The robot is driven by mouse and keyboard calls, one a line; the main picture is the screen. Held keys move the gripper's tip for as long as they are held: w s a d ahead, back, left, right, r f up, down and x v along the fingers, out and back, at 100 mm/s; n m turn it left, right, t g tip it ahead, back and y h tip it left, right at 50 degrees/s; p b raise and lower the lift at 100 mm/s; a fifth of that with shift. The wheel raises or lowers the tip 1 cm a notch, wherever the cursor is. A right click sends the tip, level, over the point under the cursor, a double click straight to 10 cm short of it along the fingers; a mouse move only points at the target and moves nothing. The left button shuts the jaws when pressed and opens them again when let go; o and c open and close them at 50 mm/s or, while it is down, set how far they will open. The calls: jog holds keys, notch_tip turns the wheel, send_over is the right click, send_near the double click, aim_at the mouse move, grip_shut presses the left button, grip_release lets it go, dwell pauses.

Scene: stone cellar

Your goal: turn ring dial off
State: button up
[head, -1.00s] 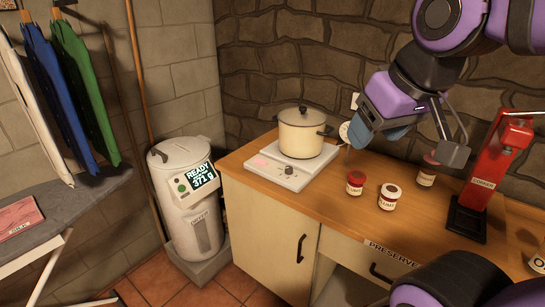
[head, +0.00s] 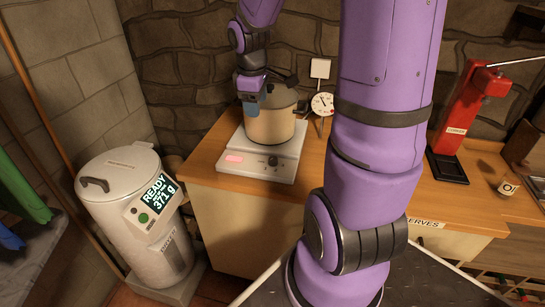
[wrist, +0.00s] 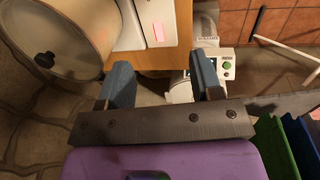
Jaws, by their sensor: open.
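The hot plate (head: 245,163) sits on the left end of the wooden counter. A dark round knob (head: 272,160) is on its front face, right of a pink label (head: 234,158). A cream pot (head: 270,126) stands on the plate. My gripper (head: 251,108) points down by the pot's left side, above the plate and apart from the knob. In the wrist view my gripper (wrist: 160,80) is open with nothing between its blue fingers. The hot plate (wrist: 155,22) and the pot (wrist: 75,32) lie ahead of it, and the knob is not clearly visible there.
A round white gauge (head: 322,103) stands behind the pot's right side. A grey bin-like machine (head: 122,168) with a lit display is left of the counter. A red press (head: 468,110) stands to the right. My arm hides much of the middle counter.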

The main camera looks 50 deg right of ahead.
aim_at(273, 158)
jog(key=d+f+n, duration=0.1)
jog(key=d+f, duration=0.1)
jog(key=f, duration=0.6)
jog(key=w+d+f+n+y, duration=0.1)
jog(key=d+f, duration=0.2)
jog(key=f, duration=0.5)
jog(key=d+f+n+g, duration=0.1)
jog(key=d+f, duration=0.2)
jog(key=f, duration=0.5)
jog(key=shift+w+d+f+y, duration=0.15)
jog(key=shift+w+d+y, duration=0.05)
jog(key=shift+w+y, duration=0.15)
jog(key=shift+c, duration=0.3)
jog(key=c, duration=0.9)
jog(key=shift+o, duration=0.2)
jog(key=shift+m, duration=0.3)
jog(key=m, duration=1.1)
